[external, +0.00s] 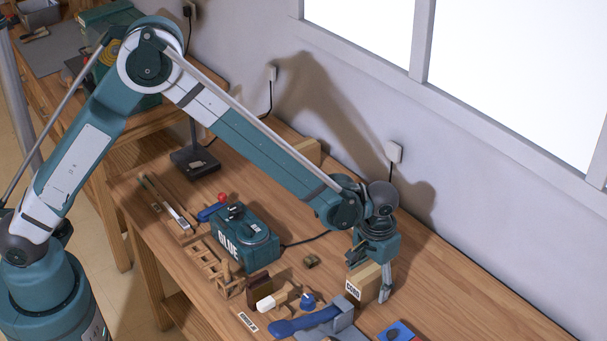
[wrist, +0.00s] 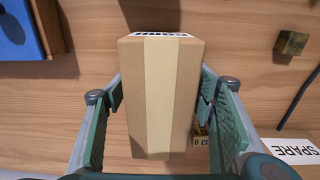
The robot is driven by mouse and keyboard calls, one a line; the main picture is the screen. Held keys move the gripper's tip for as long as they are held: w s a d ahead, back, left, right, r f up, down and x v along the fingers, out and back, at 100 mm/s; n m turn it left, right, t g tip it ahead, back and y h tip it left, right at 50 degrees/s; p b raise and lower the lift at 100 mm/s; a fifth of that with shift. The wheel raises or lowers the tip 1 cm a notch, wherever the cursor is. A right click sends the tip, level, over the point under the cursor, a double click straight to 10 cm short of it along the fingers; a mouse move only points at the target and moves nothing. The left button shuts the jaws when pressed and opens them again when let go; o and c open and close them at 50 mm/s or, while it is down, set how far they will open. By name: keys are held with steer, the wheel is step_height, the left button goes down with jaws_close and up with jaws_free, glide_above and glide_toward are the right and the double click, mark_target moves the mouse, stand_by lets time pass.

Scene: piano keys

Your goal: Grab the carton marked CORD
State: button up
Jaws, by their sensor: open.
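The carton marked CORD (external: 367,284) is a small tan cardboard box standing on the wooden workbench, with a white label on its side. In the wrist view the carton (wrist: 160,95) fills the middle, with a paler strip down its top and the label partly showing at its far edge. My gripper (external: 371,279) is over the carton, pointing down. In the wrist view my gripper (wrist: 160,115) is open, with one green padded finger on each side of the carton. A gap shows at the left finger; the right finger is very close, and I cannot tell whether it touches.
A teal box marked GLUE (external: 245,236) stands left of the carton. A blue-handled tool (external: 305,322), a blue box (external: 397,331) and a small brass-coloured block (external: 311,261) lie nearby. A SPARE label (wrist: 293,151) shows at lower right in the wrist view.

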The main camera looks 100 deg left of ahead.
mark_target(373, 268)
stand_by(0.5)
steer(key=c, duration=1.1)
steer(key=shift+r, duration=0.1)
steer(key=shift+r+p, duration=0.45)
steer(key=shift+r, duration=4.5)
